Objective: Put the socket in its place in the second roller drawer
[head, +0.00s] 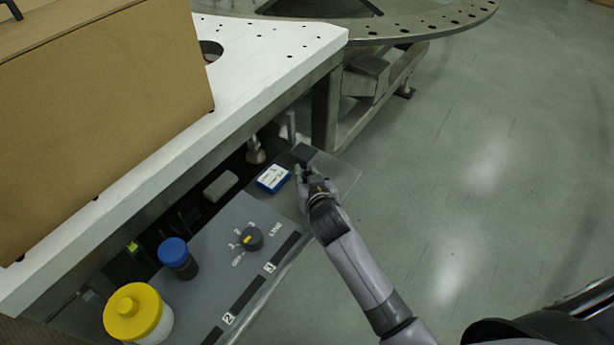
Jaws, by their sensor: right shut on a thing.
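My right gripper (301,174) is over the pale grey plate (338,168) that juts out below the white table. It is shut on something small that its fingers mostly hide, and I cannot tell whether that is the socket. A dark square block (303,153) lies just beyond the fingertips. A metal round piece (256,152) stands in the dark recess to the left, and I cannot tell what it is. My left gripper is not in view.
A blue-and-white box (272,179) is just left of the gripper. A grey panel (215,270) holds a knob (252,238), a blue-capped jar (177,257) and a yellow-lidded jar (138,312). The white table (265,50) carries a large cardboard box (100,95). Open floor lies right.

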